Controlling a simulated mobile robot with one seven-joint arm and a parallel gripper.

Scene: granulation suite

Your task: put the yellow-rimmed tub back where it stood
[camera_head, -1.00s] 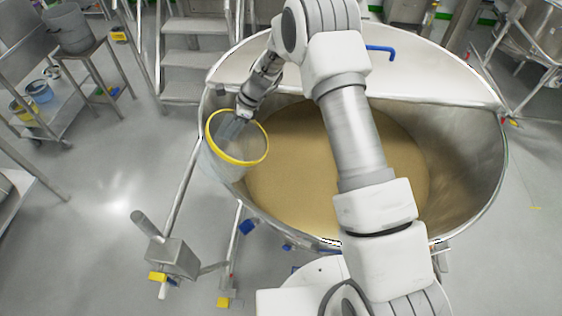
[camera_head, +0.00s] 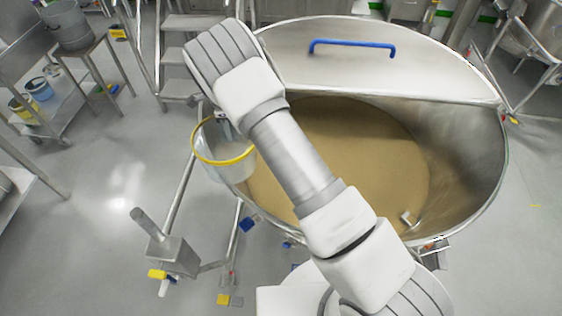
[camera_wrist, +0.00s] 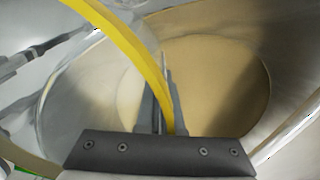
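The yellow-rimmed tub (camera_head: 222,150), with clear walls, is held at the left edge of the big steel bowl (camera_head: 468,160), partly overlapping its rim in the head view. Its mouth faces up and a little tilted. In the wrist view the yellow rim (camera_wrist: 128,45) runs down between the fingers of my gripper (camera_wrist: 160,95), which is shut on it. In the head view my arm hides most of the gripper. The tub looks empty; whether its base touches anything cannot be told.
The bowl holds tan powder (camera_head: 350,150) and has a half lid with a blue handle (camera_head: 352,46). A steel post and box (camera_head: 172,255) stand at lower left. Steps (camera_head: 190,50) stand behind.

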